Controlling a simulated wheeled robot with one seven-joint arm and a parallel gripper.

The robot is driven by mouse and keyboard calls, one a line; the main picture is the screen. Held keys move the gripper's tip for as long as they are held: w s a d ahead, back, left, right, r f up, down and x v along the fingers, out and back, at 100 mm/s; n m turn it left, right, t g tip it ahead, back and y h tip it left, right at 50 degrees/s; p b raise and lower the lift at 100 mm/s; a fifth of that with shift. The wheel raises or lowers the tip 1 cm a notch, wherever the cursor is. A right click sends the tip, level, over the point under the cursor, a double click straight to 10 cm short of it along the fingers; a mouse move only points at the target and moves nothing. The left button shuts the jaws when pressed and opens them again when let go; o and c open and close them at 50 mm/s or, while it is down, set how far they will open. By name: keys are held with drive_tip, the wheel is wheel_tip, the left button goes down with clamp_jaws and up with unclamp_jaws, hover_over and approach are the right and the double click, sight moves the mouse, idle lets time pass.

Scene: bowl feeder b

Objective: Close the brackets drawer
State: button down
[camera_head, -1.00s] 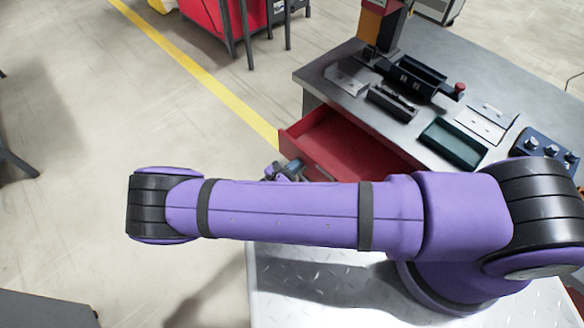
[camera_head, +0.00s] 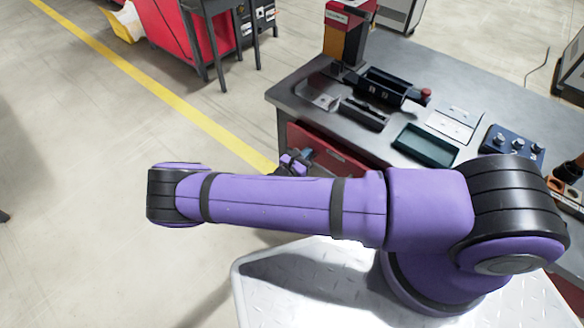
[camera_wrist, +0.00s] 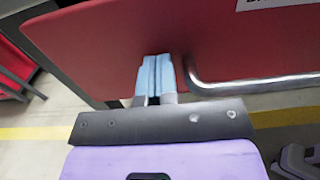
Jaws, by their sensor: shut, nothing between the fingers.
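The red drawer (camera_head: 335,150) is under the left side of the grey workbench. Its interior does not show in the head view, and its front looks flush or nearly flush with the bench; I cannot tell if a small gap is left. In the wrist view the red drawer front (camera_wrist: 200,40) fills the top, with a metal bar handle (camera_wrist: 265,83) and a cut-off white label (camera_wrist: 280,3). My gripper (camera_wrist: 156,62) is shut and empty, its blue fingertips at the drawer front left of the handle, seemingly touching it. In the head view my gripper (camera_head: 304,157) is partly hidden by my arm.
The workbench top (camera_head: 290,92) holds a dark green tray (camera_head: 425,146), black bins (camera_head: 388,86), light plates (camera_head: 453,122) and a blue knob box (camera_head: 512,146). A red cabinet (camera_head: 170,35) and dark table stand at the back left.

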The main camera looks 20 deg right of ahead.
drive_tip(key=x, duration=0.5)
drive_tip(key=shift+w+d+r, duration=0.1)
drive_tip(key=shift+w+d, duration=0.05)
drive_tip(key=shift+d, duration=0.05)
drive_tip(key=shift+d, duration=0.1)
drive_tip(key=shift+a, duration=0.3)
drive_tip(key=v, duration=1.4)
